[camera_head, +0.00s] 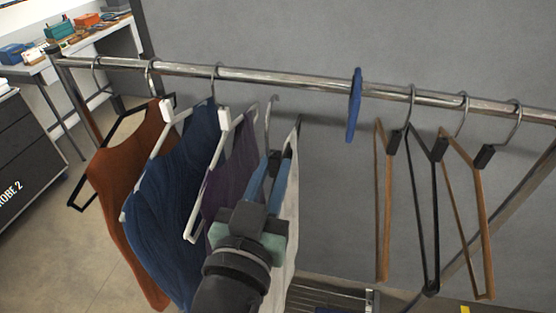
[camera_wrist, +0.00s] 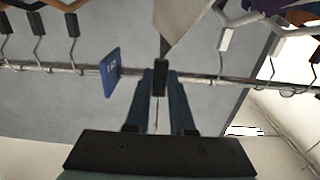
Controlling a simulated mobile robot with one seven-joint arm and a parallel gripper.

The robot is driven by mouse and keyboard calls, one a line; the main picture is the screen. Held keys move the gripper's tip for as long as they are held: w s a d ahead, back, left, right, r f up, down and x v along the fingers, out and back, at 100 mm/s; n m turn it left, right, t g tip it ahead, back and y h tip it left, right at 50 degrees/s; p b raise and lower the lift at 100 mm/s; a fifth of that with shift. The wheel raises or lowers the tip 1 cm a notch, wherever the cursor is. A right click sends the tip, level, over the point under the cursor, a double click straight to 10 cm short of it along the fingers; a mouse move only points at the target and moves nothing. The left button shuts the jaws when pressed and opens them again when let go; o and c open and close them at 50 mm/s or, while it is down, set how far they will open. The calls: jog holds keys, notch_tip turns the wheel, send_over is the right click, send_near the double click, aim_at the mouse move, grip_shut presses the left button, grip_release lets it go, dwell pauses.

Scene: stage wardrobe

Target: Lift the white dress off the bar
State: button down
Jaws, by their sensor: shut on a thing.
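The white dress (camera_head: 288,230) hangs from a dark hanger held by my gripper (camera_head: 270,178). The fingers are shut on the hanger's black neck block (camera_wrist: 160,78). In the head view the hanger's hook (camera_head: 271,105) shows just below and in front of the metal bar (camera_head: 310,84), with a gap between them in the picture. The gripper and wrist hide much of the dress. In the wrist view a pale piece of the dress (camera_wrist: 180,18) shows beyond the fingertips, and the bar (camera_wrist: 205,77) crosses behind them.
Purple (camera_head: 232,165), blue (camera_head: 180,190) and orange (camera_head: 130,180) garments hang close on the left. A blue divider tag (camera_head: 354,105) sits on the bar to the right, then empty hangers (camera_head: 432,215). A gap lies between the dress and the tag.

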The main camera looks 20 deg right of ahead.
jog(key=p+v, duration=0.8)
jog(key=v, duration=3.2)
jog(key=shift+s+a, duration=0.25)
jog(key=shift+a, duration=0.1)
